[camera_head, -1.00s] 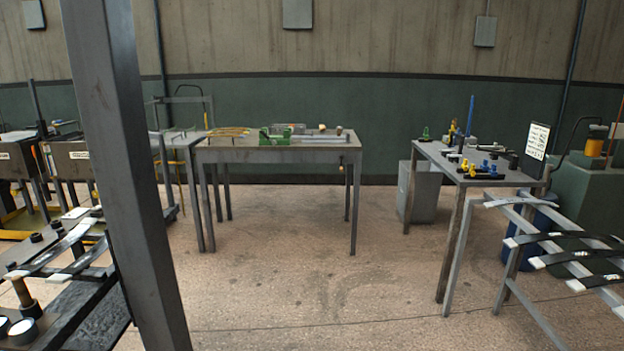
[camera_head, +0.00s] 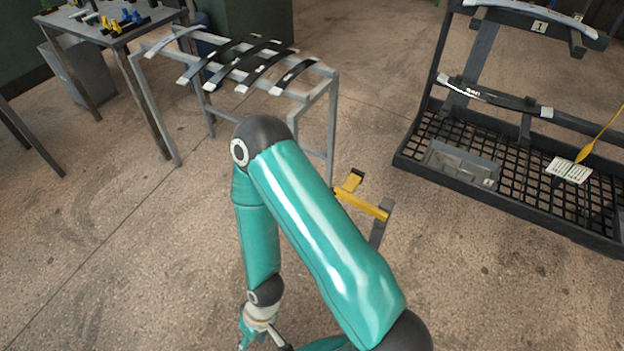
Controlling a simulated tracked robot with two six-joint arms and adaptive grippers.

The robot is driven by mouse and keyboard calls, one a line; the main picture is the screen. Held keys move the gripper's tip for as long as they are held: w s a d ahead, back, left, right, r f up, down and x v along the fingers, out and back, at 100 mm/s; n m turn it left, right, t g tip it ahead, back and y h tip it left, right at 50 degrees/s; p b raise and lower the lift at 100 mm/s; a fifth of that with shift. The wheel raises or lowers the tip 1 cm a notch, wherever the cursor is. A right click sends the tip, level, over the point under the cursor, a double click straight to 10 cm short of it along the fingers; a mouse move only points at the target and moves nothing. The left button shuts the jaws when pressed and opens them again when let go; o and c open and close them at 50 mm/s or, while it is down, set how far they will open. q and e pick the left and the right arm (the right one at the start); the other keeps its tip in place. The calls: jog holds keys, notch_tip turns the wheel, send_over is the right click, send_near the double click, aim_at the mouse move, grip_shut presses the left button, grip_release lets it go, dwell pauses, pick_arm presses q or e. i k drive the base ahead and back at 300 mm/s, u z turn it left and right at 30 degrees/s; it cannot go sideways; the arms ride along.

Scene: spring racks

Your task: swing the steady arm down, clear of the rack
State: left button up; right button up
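My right arm, teal with dark joints, rises from the lower edge. It bends at a dark elbow, and its forearm hangs down. My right gripper (camera_head: 263,338) is at the bottom edge, partly cut off, so its opening is unclear. The black rack (camera_head: 525,128) stands at the right, with leaf springs across its bars and a mesh shelf below. The arm is left of this rack in the picture, with floor showing between them. A grey trestle rack (camera_head: 322,90) with several curved dark leaf springs (camera_head: 262,66) stands behind the elbow. My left gripper is out of view.
A yellow bar on a grey post (camera_head: 362,196) stands just right of my upper arm. A work table (camera_head: 112,36) with small tools is at the upper left. A grey bin (camera_head: 462,163) and a paper (camera_head: 569,170) lie on the mesh shelf. The floor at lower left is open.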

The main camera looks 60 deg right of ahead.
aim_at(356, 177)
jog(key=u, duration=0.8)
jog(key=i, duration=0.15)
jog(key=z, duration=2.05)
jog(key=k, duration=0.75)
jog(key=z, duration=0.45)
jog(key=i, duration=0.9)
